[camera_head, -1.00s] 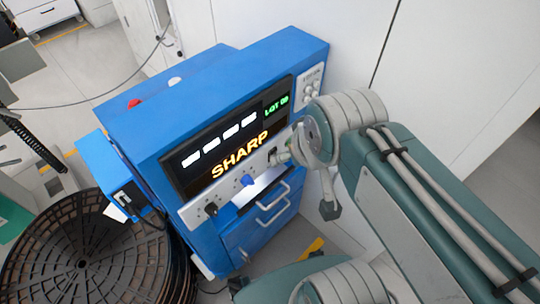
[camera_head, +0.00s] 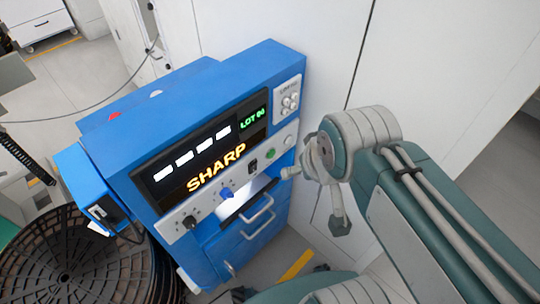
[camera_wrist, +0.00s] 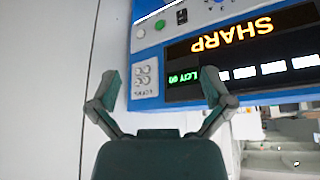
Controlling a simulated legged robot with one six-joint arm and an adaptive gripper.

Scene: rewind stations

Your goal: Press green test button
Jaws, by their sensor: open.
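The green test button (camera_head: 270,154) is a small round button on the light control strip of the blue machine, below the display and right of a black switch. It also shows near the top edge of the wrist view (camera_wrist: 159,25), where the panel appears upside down. My gripper (camera_head: 287,173) is at the right end of the panel, below and right of the button in the head view. In the wrist view its two fingers (camera_wrist: 161,84) are spread with nothing between them, and the button lies above them in the picture. I see no contact with it.
A pale round button (camera_head: 288,140) sits right of the green one. A blue knob (camera_head: 227,193) and a black knob (camera_head: 189,222) are further left. Drawer handles (camera_head: 257,211) project below. A white wall (camera_head: 330,60) stands close on the right. A black slotted reel (camera_head: 70,265) is at lower left.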

